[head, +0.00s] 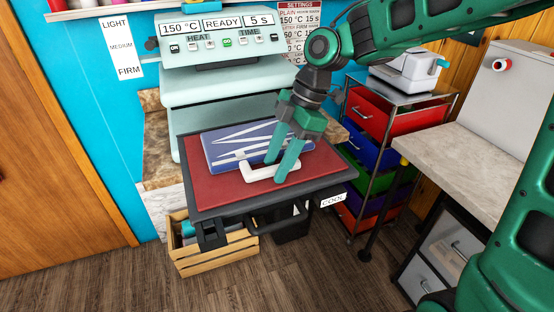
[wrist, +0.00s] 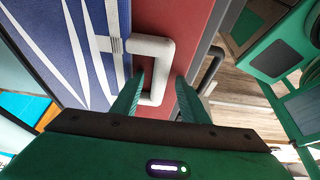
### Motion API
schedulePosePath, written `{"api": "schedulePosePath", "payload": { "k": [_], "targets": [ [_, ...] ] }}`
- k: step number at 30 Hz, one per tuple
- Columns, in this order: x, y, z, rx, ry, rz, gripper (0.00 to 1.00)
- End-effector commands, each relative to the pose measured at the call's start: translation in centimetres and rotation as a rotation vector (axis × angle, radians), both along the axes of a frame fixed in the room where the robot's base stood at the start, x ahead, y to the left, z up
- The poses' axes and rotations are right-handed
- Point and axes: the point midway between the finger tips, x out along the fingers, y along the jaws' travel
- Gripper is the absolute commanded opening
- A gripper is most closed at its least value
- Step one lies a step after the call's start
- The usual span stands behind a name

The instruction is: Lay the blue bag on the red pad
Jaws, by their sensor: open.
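The blue bag (head: 224,151) with white stripes lies flat on the red pad (head: 215,188), towards its back. Its white handle (head: 256,177) points to the front over bare red pad. My gripper (head: 276,172) is open, its green fingers pointing down at the handle. In the wrist view, the fingertips (wrist: 157,88) stand apart with the handle's end (wrist: 166,58) between and just beyond them. I cannot tell whether a finger touches it. The blue bag (wrist: 75,50) and red pad (wrist: 190,25) also show there. My fingers hide part of the bag's right side.
The pale green heat press (head: 225,85) stands behind the pad. A cart of coloured drawers (head: 370,118) and a marble-topped counter (head: 450,150) are at the right. A wooden crate (head: 215,258) sits below the pad. The front strip of the pad is bare.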

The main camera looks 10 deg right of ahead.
Motion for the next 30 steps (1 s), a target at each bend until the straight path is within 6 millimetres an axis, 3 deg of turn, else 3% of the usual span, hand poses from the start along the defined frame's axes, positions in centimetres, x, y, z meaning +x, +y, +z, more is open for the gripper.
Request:
{"api": "schedulePosePath", "payload": {
  "k": [5, 21, 26, 30],
  "targets": [
    [0.1, -0.3, 0.8, 0.001, -0.001, 0.000, 0.40],
    [1.2, -3.6, 8.9, 0.001, -0.002, -0.001, 0.40],
    [1.2, -4.3, 9.7, -0.005, 0.004, -0.023, 0.40],
    [0.9, -7.6, 8.9, -0.053, 0.043, -0.252, 0.40]
  ]
}}
